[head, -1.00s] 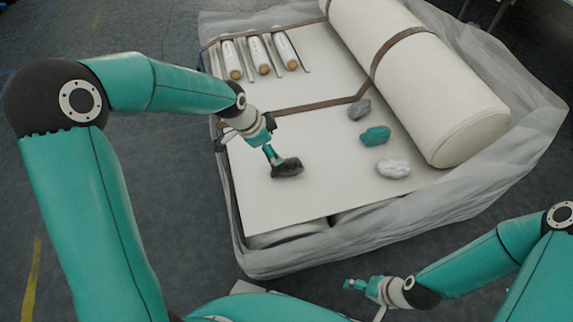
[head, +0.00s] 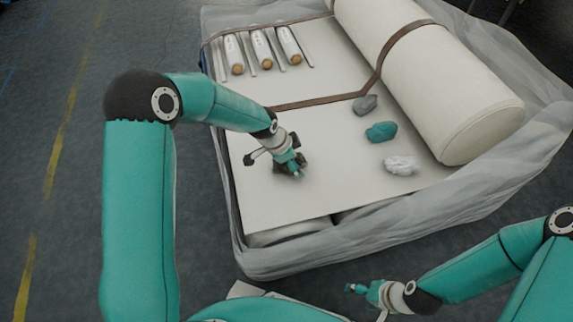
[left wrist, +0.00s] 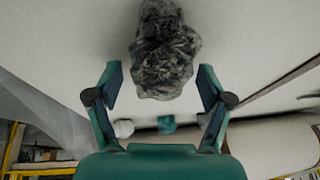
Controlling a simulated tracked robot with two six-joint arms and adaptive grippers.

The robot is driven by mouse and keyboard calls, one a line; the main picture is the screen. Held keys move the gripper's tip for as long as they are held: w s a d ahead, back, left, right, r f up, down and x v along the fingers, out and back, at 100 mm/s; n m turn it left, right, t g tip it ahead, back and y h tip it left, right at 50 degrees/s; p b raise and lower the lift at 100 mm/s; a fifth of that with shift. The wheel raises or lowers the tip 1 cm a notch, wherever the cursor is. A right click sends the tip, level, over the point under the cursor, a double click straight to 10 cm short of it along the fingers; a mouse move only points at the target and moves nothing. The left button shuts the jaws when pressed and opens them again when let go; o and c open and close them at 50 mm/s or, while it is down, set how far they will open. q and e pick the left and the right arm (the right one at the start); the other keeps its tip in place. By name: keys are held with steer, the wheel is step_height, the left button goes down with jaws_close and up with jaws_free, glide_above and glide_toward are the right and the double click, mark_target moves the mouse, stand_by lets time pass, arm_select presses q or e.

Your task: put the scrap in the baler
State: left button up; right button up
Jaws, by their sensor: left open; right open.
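A dark grey, crumpled clump of scrap (left wrist: 165,50) lies on the white top of the wrapped pallet (head: 255,205). My left gripper (head: 292,168) is over this clump in the head view and hides much of it. In the left wrist view the left gripper (left wrist: 160,82) is open, and the clump lies just ahead of and partly between its fingertips, not clamped. A grey clump (head: 366,105), a teal clump (head: 381,132) and a white clump (head: 401,165) lie to the right. My right gripper (head: 357,288) is open and empty, in front of the pallet. I cannot make out a baler.
A large white roll (head: 430,85) with a brown strap lies along the pallet's right side. Three small rolls (head: 262,50) lie at the back left. A brown strap (head: 315,102) crosses the top. Loose translucent film (head: 470,200) surrounds the edges.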

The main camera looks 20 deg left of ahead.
arm_select(q)
steer(key=shift+f, duration=0.1)
steer(key=shift+c, duration=0.2)
steer(key=c, duration=1.1)
